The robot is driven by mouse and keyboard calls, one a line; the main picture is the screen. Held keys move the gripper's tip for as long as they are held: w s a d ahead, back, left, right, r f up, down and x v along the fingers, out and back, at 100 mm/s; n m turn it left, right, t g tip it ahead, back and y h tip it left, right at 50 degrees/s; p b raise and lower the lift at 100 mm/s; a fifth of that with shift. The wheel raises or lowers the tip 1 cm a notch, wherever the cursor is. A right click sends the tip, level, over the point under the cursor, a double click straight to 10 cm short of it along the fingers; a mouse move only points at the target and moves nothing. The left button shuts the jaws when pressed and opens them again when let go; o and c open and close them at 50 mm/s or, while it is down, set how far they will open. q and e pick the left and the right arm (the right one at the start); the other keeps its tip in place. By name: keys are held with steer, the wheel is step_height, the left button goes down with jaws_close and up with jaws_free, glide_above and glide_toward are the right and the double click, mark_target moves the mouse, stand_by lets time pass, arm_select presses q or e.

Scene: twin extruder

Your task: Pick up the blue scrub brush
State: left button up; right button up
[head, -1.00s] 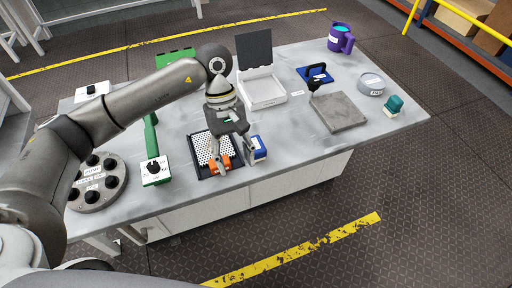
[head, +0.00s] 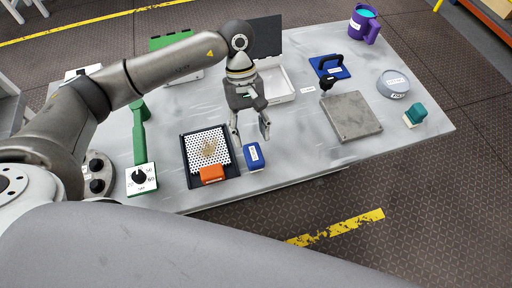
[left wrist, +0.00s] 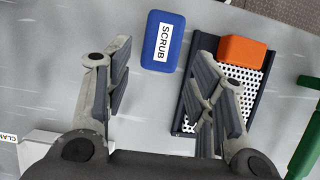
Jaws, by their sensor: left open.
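The blue scrub brush (head: 253,156) lies on the grey table, just right of the black tray. In the left wrist view the scrub brush (left wrist: 163,41) shows its white SCRUB label and sits ahead of the fingers, nearly between their lines. My left gripper (head: 251,136) is open and empty, with its fingers above the table just behind the brush. I see no contact with the brush. My right gripper is not in view.
The black tray (head: 186,161) with a perforated white plate holds an orange block (head: 212,174). An open white box (head: 277,85) is behind my gripper. A grey plate (head: 351,117) lies right. Table right of the brush is clear.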

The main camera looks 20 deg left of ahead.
mark_target(253, 153)
arm_select(q)
steer(key=shift+s+d+f, duration=0.25)
steer(key=shift+s+f, duration=0.45)
steer(key=shift+s, duration=0.15)
steer(key=shift+d+f+p, duration=0.1)
steer(key=shift+f+p, duration=0.15)
steer(key=shift+p, duration=0.05)
steer(key=shift+f, duration=0.3)
steer(key=p+x, duration=0.2)
steer(key=x, duration=0.2)
steer(key=shift+d+p, duration=0.1)
steer(key=shift+p, duration=0.3)
steer(key=shift+s+f, duration=0.1)
steer(key=shift+f, duration=0.2)
steer(key=c, duration=0.8)
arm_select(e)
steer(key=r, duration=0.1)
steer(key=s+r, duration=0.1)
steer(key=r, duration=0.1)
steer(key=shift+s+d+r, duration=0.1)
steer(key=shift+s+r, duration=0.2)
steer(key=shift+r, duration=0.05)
